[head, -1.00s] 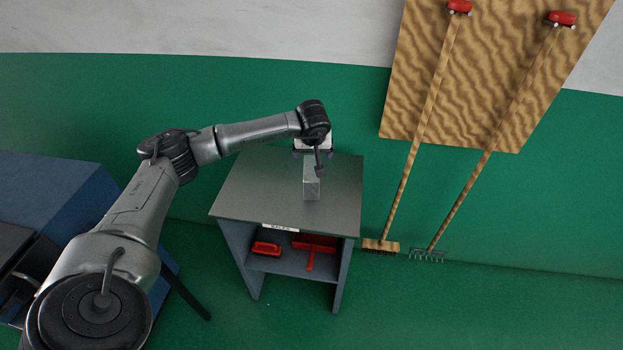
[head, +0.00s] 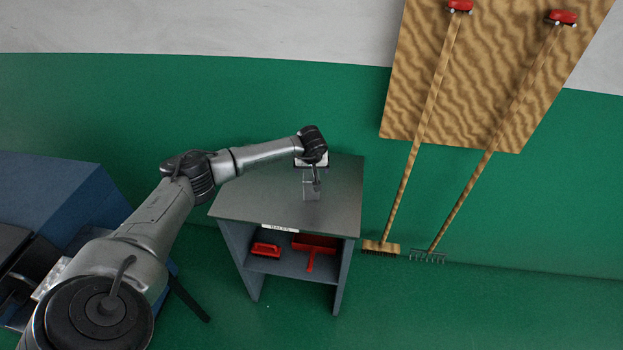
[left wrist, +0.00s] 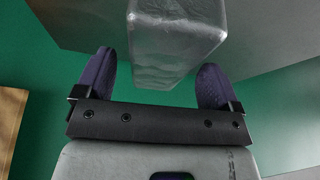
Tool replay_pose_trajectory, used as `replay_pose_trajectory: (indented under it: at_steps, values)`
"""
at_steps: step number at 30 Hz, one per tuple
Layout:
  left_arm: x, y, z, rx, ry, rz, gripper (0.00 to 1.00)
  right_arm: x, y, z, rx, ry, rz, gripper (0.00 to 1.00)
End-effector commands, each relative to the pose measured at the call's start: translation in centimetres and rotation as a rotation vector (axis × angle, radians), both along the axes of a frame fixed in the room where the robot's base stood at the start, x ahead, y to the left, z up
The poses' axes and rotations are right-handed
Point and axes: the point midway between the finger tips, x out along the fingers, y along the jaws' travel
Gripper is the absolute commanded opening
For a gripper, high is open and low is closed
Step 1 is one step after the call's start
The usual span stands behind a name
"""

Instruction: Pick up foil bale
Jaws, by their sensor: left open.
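The foil bale (head: 311,189) is a silvery grey block standing on the grey top of a small workbench (head: 255,190). My left gripper (head: 315,177) is over the bale in the head view and hides its upper part. In the left wrist view, the bale (left wrist: 174,40) shows between the two purple-padded fingers of the open left gripper (left wrist: 156,62). There is a visible gap to the left finger; the bale's right side is near the right finger. I cannot tell whether it touches. My right gripper is not in view.
A label strip (head: 280,228) is on the bench's front edge. A red brush (head: 265,250) and a red dustpan (head: 313,245) lie on its shelf. A broom (head: 381,246) and a rake (head: 428,256) stand at the right. The bench top left of the bale is clear.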

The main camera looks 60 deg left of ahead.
Motion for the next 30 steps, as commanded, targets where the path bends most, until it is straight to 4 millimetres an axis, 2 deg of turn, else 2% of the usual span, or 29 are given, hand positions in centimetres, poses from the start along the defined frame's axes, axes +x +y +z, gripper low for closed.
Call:
replay_pose_trajectory:
  at_steps: [6,30]
  values:
    - [0.3,0.3,-1.0,-0.001,-0.001,0.001,0.88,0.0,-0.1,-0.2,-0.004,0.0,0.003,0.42]
    - [0.2,0.4,-1.5,0.0,0.0,0.001,0.88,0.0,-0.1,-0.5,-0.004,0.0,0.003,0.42]
